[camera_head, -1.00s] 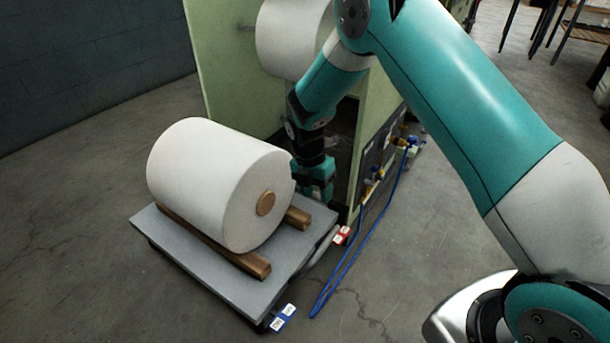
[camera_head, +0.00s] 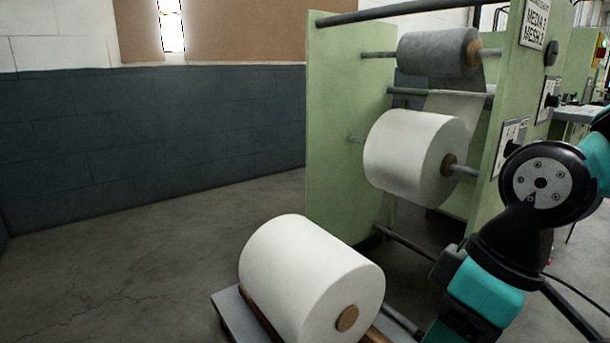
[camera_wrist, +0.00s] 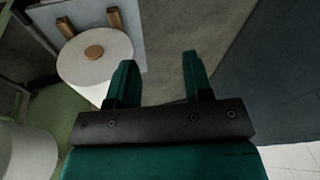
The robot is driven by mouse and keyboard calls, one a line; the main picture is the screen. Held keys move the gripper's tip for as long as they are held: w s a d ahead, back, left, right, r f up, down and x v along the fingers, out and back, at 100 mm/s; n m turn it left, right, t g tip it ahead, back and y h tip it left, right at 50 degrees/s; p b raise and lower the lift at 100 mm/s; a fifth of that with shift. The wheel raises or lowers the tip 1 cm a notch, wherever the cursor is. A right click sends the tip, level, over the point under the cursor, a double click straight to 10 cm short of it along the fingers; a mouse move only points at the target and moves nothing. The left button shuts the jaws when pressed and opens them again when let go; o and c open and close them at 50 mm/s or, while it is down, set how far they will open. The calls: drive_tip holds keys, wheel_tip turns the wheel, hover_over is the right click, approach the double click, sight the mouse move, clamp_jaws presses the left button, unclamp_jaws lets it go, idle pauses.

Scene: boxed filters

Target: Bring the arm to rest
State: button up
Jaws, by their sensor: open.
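My gripper (camera_wrist: 158,78) shows in the wrist view with its two teal fingers apart and nothing between them. Bare floor and the dark wall lie beyond the fingers. A large white roll (camera_head: 310,280) lies on a low grey cart in the head view, and it also shows in the wrist view (camera_wrist: 95,65) to the left of the fingers, apart from them. My arm stands at the right of the head view, in front of the green machine. The gripper's fingers are out of the head view.
The green machine (camera_head: 345,120) holds a white roll (camera_head: 405,150) and a grey roll (camera_head: 435,52) on bars. A dark block wall (camera_head: 150,140) is behind. The floor (camera_head: 130,260) at left is clear.

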drive_tip(key=s+r+m, duration=0.2)
drive_tip(key=s, duration=0.3)
wheel_tip(320, 180, up, 30)
drive_tip(key=p, duration=3.1)
drive_tip(key=shift+w+a+y, duration=0.2)
drive_tip(key=shift+w+y, duration=0.1)
drive_tip(key=shift+w, duration=0.05)
